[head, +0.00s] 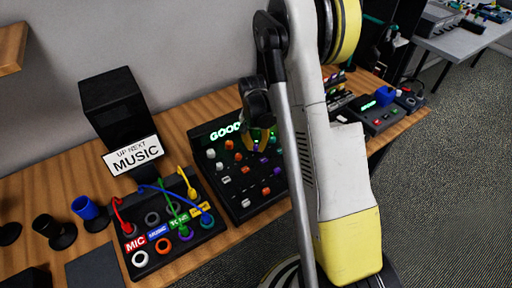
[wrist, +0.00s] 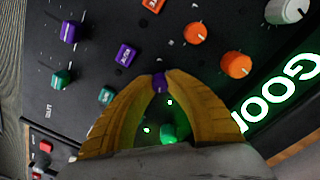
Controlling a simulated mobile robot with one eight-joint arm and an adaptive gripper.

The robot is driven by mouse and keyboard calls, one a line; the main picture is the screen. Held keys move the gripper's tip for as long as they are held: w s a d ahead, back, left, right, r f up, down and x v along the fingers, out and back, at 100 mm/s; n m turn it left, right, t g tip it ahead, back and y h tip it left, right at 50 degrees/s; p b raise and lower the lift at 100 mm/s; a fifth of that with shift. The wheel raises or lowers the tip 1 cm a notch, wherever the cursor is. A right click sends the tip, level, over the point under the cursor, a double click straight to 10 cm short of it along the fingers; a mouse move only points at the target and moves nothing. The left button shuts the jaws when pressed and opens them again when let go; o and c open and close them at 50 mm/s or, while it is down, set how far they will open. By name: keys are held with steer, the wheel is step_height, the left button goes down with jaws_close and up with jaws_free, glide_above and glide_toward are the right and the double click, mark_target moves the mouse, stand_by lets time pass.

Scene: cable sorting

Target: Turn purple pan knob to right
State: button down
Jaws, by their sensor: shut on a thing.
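The purple pan knob (wrist: 159,83) is between the tips of my gripper (wrist: 159,78) in the wrist view. Both yellow-brown fingers close around it, so only a small part of it shows. The knob stands on the black mixer panel (wrist: 110,25). In the head view my gripper (head: 260,142) is at the upper right part of the mixer (head: 240,211), just below the lit green sign. My arm hides the right side of the mixer there. I cannot read the knob's pointer angle.
Two more purple controls (wrist: 125,54) and (wrist: 71,31) sit near the held knob. Orange knobs (wrist: 236,64) and green ones (wrist: 61,79) surround it. The lit green display (wrist: 285,90) is close by. A cable box (head: 168,222) stands left of the mixer.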

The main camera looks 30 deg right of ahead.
steer(key=m, duration=0.5)
steer(key=shift+m+b, duration=0.4)
stand_by(0.4)
steer(key=c, duration=1.3)
jaws_free()
steer(key=r, duration=1.2)
steer(key=shift+w+a, duration=0.1)
steer(key=shift+w, duration=0.2)
steer(key=shift+r, duration=0.1)
